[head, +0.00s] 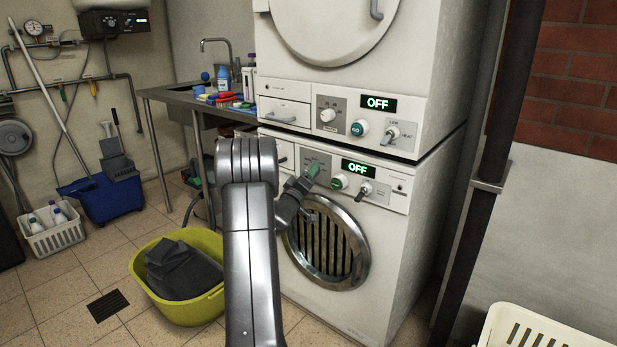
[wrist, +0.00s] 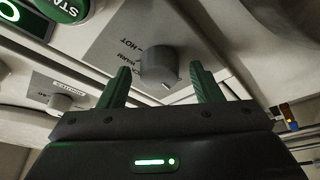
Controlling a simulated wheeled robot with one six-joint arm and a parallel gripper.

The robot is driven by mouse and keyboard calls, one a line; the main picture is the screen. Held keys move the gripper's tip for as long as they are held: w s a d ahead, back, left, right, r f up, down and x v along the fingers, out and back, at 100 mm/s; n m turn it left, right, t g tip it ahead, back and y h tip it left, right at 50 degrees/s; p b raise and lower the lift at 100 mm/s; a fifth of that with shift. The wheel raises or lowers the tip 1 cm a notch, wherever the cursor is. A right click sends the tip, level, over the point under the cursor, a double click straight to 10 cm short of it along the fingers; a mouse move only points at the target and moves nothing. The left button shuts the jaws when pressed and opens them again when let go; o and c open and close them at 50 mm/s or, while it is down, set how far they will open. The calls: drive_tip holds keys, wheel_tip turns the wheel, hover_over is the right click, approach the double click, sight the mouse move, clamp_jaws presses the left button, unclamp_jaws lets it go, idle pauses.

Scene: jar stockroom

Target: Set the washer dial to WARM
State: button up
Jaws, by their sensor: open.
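The washer (head: 385,285) is the lower white machine, with a round barred door and a display reading OFF. Its dial (wrist: 157,64) is a grey knob on a grey plate, seen close in the wrist view. My gripper (wrist: 160,72) is open, with one green finger on each side of the dial and visible gaps. In the head view my gripper (head: 312,171) is at the washer panel and hides the dial.
A green start button (wrist: 60,8) and a small labelled knob (wrist: 60,102) are near the dial; a switch (head: 366,190) is on the same panel. The dryer (head: 435,60) stands directly above. A yellow tub (head: 215,245) with dark cloth is on the floor at left.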

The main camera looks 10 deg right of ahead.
drive_tip(key=c, duration=1)
drive_tip(key=shift+f+m, duration=0.1)
drive_tip(key=shift+m, duration=0.2)
drive_tip(key=shift+w+a+r+m+g+h+b, duration=0.1)
drive_tip(key=shift+m+g+h+b, duration=1.1)
drive_tip(key=shift+m, duration=3.8)
drive_tip(key=shift+w+a+r+m+g+h+p, duration=0.15)
drive_tip(key=shift+m+g+h, duration=0.4)
drive_tip(key=shift+m+g, duration=3.05)
drive_tip(key=shift+w+a+m+g+h+b, duration=0.1)
drive_tip(key=shift+m+g+h+b, duration=0.55)
drive_tip(key=shift+m, duration=5.75)
drive_tip(key=shift+m+t, duration=0.3)
drive_tip(key=shift+t, duration=0.05)
